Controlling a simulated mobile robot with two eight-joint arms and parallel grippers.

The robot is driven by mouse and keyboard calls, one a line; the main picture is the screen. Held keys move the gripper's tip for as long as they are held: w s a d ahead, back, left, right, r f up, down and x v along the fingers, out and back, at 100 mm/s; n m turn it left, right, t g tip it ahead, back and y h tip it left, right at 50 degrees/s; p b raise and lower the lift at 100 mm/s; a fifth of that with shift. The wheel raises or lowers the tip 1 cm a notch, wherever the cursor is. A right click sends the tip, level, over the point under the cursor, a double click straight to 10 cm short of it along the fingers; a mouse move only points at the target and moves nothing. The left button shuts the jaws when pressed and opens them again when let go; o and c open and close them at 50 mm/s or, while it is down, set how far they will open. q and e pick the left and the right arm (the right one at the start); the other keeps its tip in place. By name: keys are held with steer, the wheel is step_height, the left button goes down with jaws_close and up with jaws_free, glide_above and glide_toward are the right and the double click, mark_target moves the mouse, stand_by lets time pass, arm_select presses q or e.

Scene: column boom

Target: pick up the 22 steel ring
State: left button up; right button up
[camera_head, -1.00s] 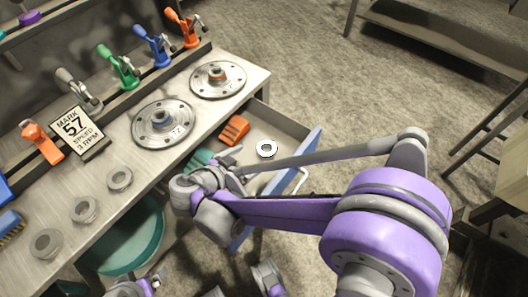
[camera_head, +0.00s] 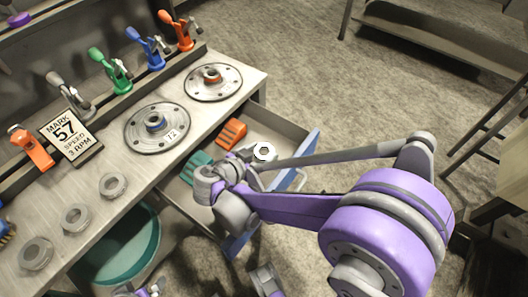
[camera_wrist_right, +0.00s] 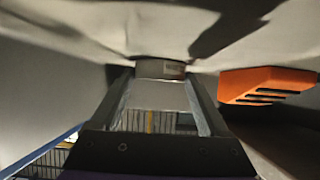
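A small steel ring (camera_head: 264,152) shows in the open drawer, just beyond the end of my right gripper (camera_head: 250,158). In the right wrist view, a grey ring-like piece (camera_wrist_right: 160,68) with a small unreadable mark sits edge-on between the tips of my right gripper (camera_wrist_right: 160,82). The fingertips reach both its sides, but I cannot tell whether they press on it. Several similar steel rings, including one (camera_head: 113,185), stand on the bench; I cannot read their numbers.
The drawer (camera_head: 285,128) also holds an orange block (camera_head: 231,132) and a teal block (camera_head: 196,167). The orange block is right of the fingers in the wrist view (camera_wrist_right: 265,84). Two flanged discs, a sign reading 57 (camera_head: 71,139) and coloured clamps stand on the bench (camera_head: 150,172).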

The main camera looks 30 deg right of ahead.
jaws_close()
